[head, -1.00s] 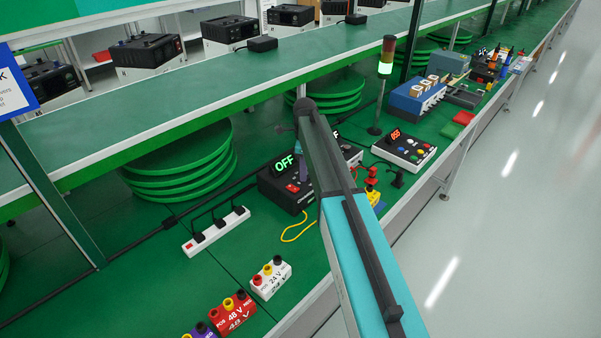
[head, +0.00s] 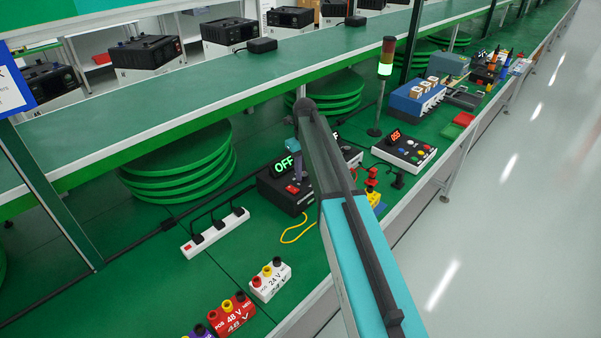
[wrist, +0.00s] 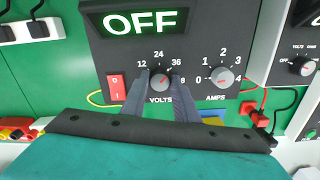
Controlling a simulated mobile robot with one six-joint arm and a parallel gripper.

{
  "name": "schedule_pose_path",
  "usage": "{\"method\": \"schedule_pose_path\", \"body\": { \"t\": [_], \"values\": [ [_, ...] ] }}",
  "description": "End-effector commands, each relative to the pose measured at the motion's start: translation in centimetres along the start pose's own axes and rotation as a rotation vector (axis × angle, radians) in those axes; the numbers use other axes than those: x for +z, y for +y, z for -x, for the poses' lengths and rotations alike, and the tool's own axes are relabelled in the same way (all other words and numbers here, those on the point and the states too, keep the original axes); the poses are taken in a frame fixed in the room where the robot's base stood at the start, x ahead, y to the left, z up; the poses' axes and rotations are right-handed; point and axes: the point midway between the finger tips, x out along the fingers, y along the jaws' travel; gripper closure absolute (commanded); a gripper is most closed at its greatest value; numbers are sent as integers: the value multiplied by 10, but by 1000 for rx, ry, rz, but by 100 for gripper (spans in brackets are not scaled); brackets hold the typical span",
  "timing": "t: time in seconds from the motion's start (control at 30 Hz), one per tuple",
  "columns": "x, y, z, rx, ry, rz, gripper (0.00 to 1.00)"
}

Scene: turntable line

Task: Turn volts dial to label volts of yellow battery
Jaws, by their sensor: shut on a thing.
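The dark power supply (head: 270,188) shows a green OFF display in both views. Its volts dial (wrist: 160,82) is a grey knob with a red mark, ringed by 12, 24, 36 and a partly hidden number. The mark seems to point up and right, toward the 36 side. My gripper (wrist: 159,80) is shut on the volts dial, one finger on each side. A yellow object (head: 373,197), perhaps the yellow battery, stands right of my arm in the head view, partly hidden. I cannot read its label.
The amps dial (wrist: 222,77) is close to the right finger, and a red switch (wrist: 116,88) is to the left. A yellow cable (head: 298,233) runs in front. A power strip (head: 215,232), white 24 V battery (head: 270,282) and red 48 V battery (head: 232,315) stand nearer.

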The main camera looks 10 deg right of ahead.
Motion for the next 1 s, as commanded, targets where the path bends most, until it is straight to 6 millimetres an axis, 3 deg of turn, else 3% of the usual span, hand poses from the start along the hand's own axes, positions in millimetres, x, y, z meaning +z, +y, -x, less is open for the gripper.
{"method": "schedule_pose_path", "body": {
  "t": [0.63,0.67,0.73,0.77,1.0],
  "values": [
    [-6,0,-3,1,16,-74,95],
    [-6,0,-3,1,15,-74,69],
    [-5,0,-3,1,13,-73,58],
    [-4,0,-3,1,13,-73,54],
    [-2,1,-1,2,8,-72,54]
  ]
}}
